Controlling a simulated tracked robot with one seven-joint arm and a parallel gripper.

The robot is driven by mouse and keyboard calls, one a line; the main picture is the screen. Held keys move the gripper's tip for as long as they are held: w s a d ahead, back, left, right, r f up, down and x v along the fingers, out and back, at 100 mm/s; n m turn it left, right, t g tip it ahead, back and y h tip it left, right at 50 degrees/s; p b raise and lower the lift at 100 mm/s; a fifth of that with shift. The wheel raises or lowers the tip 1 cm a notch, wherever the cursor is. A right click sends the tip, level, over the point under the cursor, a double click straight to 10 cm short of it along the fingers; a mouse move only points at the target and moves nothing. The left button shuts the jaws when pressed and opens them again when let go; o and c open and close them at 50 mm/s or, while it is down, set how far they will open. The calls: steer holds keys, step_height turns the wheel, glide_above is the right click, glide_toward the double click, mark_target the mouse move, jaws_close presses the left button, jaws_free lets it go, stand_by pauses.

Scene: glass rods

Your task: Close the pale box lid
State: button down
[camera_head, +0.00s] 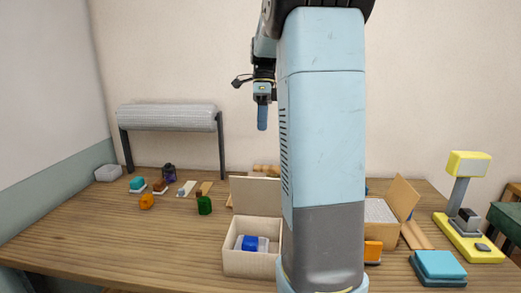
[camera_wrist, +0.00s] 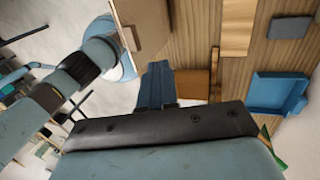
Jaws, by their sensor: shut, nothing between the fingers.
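The pale box (camera_head: 250,264) stands on the wooden table, left of my arm, with a blue and white object (camera_head: 250,243) inside. Its pale lid (camera_head: 255,193) is open and stands upright at the back edge. My arm hides part of the box's right side. My gripper (camera_head: 262,117) hangs high above the table, behind and above the lid, touching nothing. Its blue fingers are together and empty. They also show in the wrist view (camera_wrist: 157,85).
A brown open box (camera_head: 380,236) with a raised flap stands right of my arm. A rack (camera_head: 168,118), small coloured items, a yellow device (camera_head: 468,240) and a teal block (camera_head: 439,265) are around. The table's front left is clear.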

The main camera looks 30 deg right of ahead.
steer(key=s+a+f, duration=0.4)
steer(key=s+f, duration=0.1)
steer(key=f, duration=0.5)
steer(key=shift+s, duration=0.2)
steer(key=shift+a, duration=0.35)
